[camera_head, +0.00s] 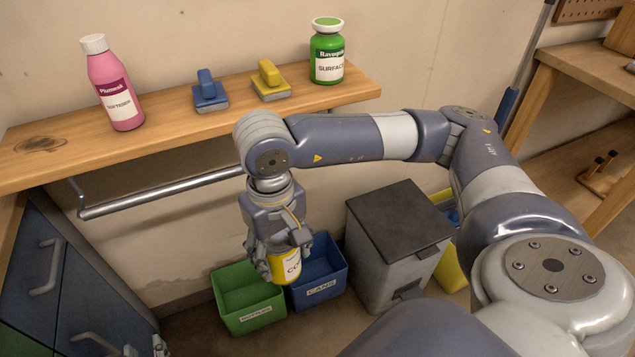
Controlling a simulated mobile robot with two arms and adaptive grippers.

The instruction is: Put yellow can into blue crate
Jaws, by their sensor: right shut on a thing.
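The yellow can (284,268) hangs upright in my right gripper (279,254), which is shut on it. The can has a white label with partly hidden lettering. It appears in front of the left part of the blue crate (322,292), near where that crate meets the green one; its exact height above the rim is hard to tell. The blue crate is open-topped and labelled "CANS". My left gripper (145,349) barely shows at the bottom left edge, its fingertips apart, with nothing visible between them.
A green crate (252,318) stands directly left of the blue crate. A grey bin with a dark lid (400,222) stands right of it. Above are a metal rail (165,194) and a wooden shelf (160,134) with a pink bottle, two brushes and a green jar. Blue drawers are at left.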

